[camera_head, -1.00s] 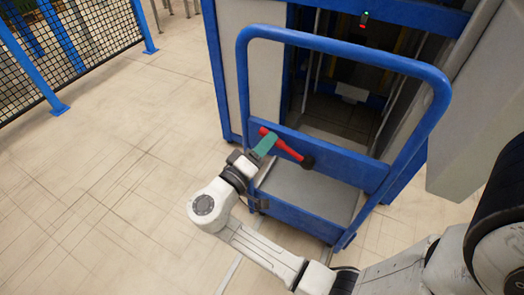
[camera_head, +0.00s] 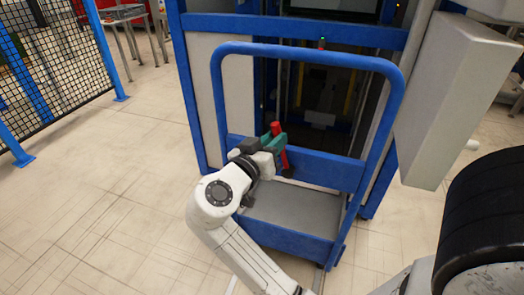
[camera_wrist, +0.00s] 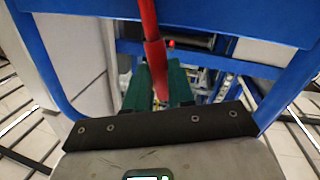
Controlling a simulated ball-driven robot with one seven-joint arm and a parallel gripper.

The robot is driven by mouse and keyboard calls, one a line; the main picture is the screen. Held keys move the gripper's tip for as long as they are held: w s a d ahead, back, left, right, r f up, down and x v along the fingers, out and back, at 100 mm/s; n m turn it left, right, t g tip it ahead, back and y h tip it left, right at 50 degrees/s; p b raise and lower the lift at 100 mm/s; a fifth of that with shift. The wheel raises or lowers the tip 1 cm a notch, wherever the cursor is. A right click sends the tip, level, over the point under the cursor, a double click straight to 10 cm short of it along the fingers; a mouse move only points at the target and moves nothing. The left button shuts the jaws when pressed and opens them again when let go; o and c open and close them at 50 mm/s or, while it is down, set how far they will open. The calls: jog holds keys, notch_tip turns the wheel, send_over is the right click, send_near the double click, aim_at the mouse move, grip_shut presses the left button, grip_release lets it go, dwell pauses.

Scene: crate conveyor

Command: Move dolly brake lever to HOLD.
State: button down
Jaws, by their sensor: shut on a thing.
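The red brake lever (camera_head: 284,160) is on the blue crossbar of the dolly (camera_head: 340,172). It stands nearly upright, with its red top end above my gripper. My gripper (camera_head: 279,143), with green fingers, is shut on the lever from the left. In the wrist view the red lever (camera_wrist: 149,22) runs down from the top edge to between the green fingers (camera_wrist: 160,78). The fingers hide part of the lever and its black pivot end. No HOLD marking can be read in either view.
The dolly's blue tubular handle (camera_head: 300,48) arches over the lever. A blue-framed bay (camera_head: 187,110) stands behind it, with a grey box (camera_head: 440,110) at right. A mesh fence (camera_head: 60,60) is at far left. The floor at left is clear.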

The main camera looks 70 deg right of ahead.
jog(key=shift+s+r+m+y+b, duration=0.2)
jog(key=shift+s+m+b, duration=0.35)
jog(key=shift+s+m, duration=0.25)
jog(key=shift+s+r+m+y+b, duration=0.1)
jog(key=shift+s+m+y+b, duration=0.1)
jog(key=shift+s+m+b, duration=0.45)
jog(key=shift+s, duration=0.15)
jog(key=c, duration=1.2)
grip_release()
jog(key=shift+c, duration=0.2)
jog(key=p+v, duration=0.2)
jog(key=v, duration=0.8)
jog(key=shift+a, duration=0.35)
